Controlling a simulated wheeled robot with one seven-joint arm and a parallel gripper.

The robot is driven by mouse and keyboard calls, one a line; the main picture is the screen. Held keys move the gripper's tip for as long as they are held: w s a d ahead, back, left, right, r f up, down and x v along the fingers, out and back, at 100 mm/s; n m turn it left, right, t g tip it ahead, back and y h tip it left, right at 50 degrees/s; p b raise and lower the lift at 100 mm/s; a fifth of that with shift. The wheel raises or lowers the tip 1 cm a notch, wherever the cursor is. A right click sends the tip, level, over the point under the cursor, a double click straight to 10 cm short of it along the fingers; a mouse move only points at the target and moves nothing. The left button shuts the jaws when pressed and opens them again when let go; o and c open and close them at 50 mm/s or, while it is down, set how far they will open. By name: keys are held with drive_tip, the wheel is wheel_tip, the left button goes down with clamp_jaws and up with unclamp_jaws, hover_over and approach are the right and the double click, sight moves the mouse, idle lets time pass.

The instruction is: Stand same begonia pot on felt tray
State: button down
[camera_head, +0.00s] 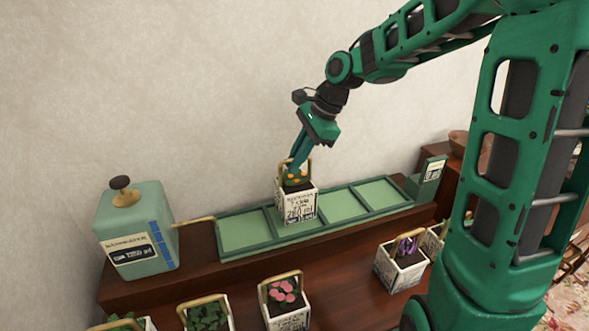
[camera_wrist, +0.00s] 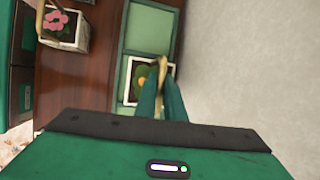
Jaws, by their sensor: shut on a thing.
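My gripper (camera_head: 296,168) is shut on the brass handle of a white square pot with printed sides (camera_head: 297,206) and orange-yellow flowers. The pot hangs upright at the green felt tray (camera_head: 240,231), over its second compartment from the left. I cannot tell whether its base touches the felt. In the wrist view the fingers (camera_wrist: 161,82) close on the handle above the orange flower and dark soil of the pot (camera_wrist: 131,95). The tray (camera_wrist: 148,30) shows there too. Its other visible compartments are empty. No label names the begonia legibly.
A pink-flowered pot (camera_head: 287,314), a leafy pot (camera_head: 207,316) and a purple-flowered pot (camera_head: 401,273) stand on the wooden surface in front of the tray. A pale green canister (camera_head: 133,230) stands left. A green sign (camera_head: 427,180) stands at the tray's right end. The wall is close behind.

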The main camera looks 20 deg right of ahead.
wheel_tip(320, 180, down, 2)
drive_tip(key=shift+f, duration=0.25)
drive_tip(key=c, duration=1.8)
unclamp_jaws()
drive_tip(key=shift+c, duration=0.2)
drive_tip(key=v, duration=1.2)
drive_tip(key=s+d+f+n+h, duration=0.1)
drive_tip(key=s+d+f+n, duration=0.2)
drive_tip(key=s, duration=0.6)
drive_tip(key=s+d+f+n+g+h, duration=0.1)
drive_tip(key=s+d+f+n, duration=0.3)
drive_tip(key=s, duration=0.6)
drive_tip(key=s+d+f+n+g+h, duration=0.1)
drive_tip(key=s+d+f+n+h, duration=0.1)
drive_tip(key=s+d, duration=0.4)
drive_tip(key=s+f+n, duration=0.1)
drive_tip(key=s+n, duration=0.1)
drive_tip(key=s, duration=0.2)
drive_tip(key=shift+s+f, duration=0.25)
